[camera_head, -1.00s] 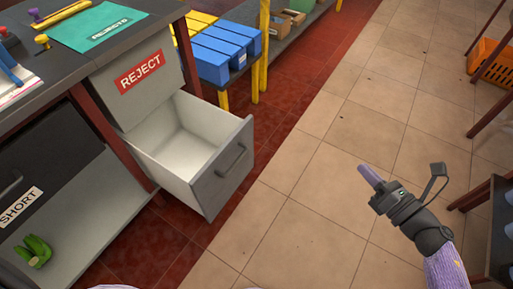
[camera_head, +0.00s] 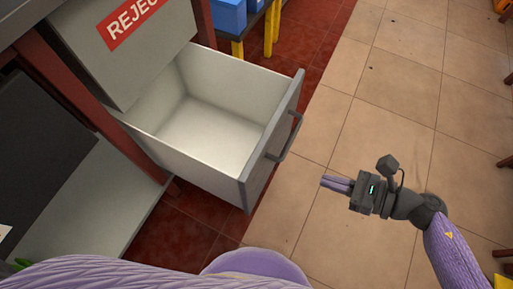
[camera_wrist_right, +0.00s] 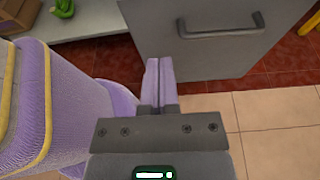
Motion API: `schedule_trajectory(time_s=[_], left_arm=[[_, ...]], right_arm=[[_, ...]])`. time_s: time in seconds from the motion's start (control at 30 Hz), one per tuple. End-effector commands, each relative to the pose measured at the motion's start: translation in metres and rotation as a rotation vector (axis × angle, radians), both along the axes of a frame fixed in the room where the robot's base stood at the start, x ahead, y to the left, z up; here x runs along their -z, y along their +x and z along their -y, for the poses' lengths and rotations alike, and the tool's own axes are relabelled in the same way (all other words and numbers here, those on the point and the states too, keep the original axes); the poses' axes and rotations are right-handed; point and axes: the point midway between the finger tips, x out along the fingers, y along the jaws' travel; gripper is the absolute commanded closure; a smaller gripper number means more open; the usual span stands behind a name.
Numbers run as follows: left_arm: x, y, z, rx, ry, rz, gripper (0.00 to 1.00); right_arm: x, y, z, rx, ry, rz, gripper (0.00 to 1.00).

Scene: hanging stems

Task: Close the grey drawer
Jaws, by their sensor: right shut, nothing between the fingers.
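The grey drawer (camera_head: 272,140) stands pulled out and open under a grey panel with a red REJECT label (camera_head: 132,18). Its inside looks empty. Its front has a dark bar handle (camera_head: 291,138); the front also shows in the right wrist view (camera_wrist_right: 225,55), with the handle across its upper part. My right gripper (camera_head: 324,183) is shut and empty, to the right of the drawer front and apart from it, its fingers pointing left towards it. In the right wrist view the closed fingers (camera_wrist_right: 158,70) appear over the left edge of the drawer front. My left gripper is out of view.
A dark red bench post (camera_head: 85,110) and a lower pale shelf (camera_head: 95,215) stand left of the drawer. Blue bins (camera_head: 228,14) and a yellow post (camera_head: 271,30) are behind it. The tiled floor (camera_head: 400,110) right of the drawer is clear.

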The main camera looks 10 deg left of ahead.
Motion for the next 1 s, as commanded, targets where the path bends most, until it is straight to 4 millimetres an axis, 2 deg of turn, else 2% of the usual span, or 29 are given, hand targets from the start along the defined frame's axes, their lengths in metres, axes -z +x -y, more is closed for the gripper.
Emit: schedule_trajectory(time_s=[0.17,0.43,0.6,0.8,1.0], left_arm=[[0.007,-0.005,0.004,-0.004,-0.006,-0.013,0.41],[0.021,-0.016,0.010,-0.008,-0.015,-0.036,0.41],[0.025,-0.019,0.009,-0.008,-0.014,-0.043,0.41],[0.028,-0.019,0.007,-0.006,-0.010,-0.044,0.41],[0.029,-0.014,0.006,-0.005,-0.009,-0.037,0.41]], right_arm=[[0.009,0.009,-0.027,0.000,0.005,0.003,1.00],[0.028,0.027,-0.081,0.002,0.006,0.000,1.00],[0.028,0.036,-0.109,0.001,0.006,0.001,1.00],[0.027,0.041,-0.125,0.003,0.005,0.000,1.00],[0.027,0.041,-0.127,0.003,0.004,0.000,1.00]])
